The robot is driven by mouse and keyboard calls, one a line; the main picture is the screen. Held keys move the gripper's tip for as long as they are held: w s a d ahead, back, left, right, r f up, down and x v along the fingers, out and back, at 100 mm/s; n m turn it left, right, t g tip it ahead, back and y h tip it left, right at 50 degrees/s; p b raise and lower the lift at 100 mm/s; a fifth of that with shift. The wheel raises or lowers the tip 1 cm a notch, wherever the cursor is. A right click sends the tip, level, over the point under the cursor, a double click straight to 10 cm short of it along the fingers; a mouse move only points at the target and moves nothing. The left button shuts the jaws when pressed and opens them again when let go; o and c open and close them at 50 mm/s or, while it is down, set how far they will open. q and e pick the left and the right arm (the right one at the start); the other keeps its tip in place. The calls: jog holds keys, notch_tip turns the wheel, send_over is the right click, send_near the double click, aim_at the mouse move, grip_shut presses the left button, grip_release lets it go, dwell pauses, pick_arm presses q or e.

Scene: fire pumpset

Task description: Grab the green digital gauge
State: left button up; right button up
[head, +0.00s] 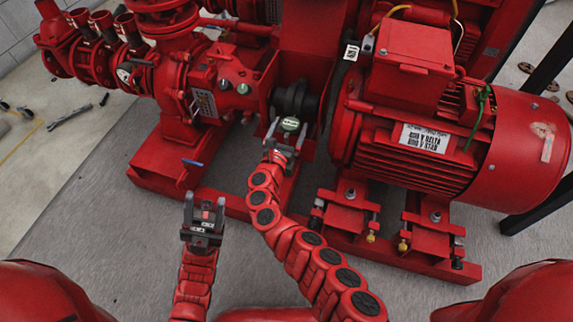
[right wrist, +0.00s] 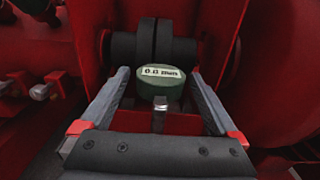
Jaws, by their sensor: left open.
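The green digital gauge (head: 290,124) is a small round dial with a pale readout, in front of the dark coupling between pump and motor. It also shows in the right wrist view (right wrist: 161,86), with a short metal stem below it. My right gripper (head: 286,133) is open, with its fingers on either side of the gauge. In the right wrist view (right wrist: 160,76) a narrow gap shows between the gauge and each finger. My left gripper (head: 205,201) is open and empty, over the grey floor in front of the pump base.
A large red motor (head: 430,125) with a white label stands to the right. The red pump (head: 190,85) with pipes and valves stands to the left. The red base frame (head: 165,185) runs along the front. Grey floor (head: 90,240) is clear at the lower left.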

grip_shut()
jog(key=shift+r, duration=0.15)
dwell(0.4)
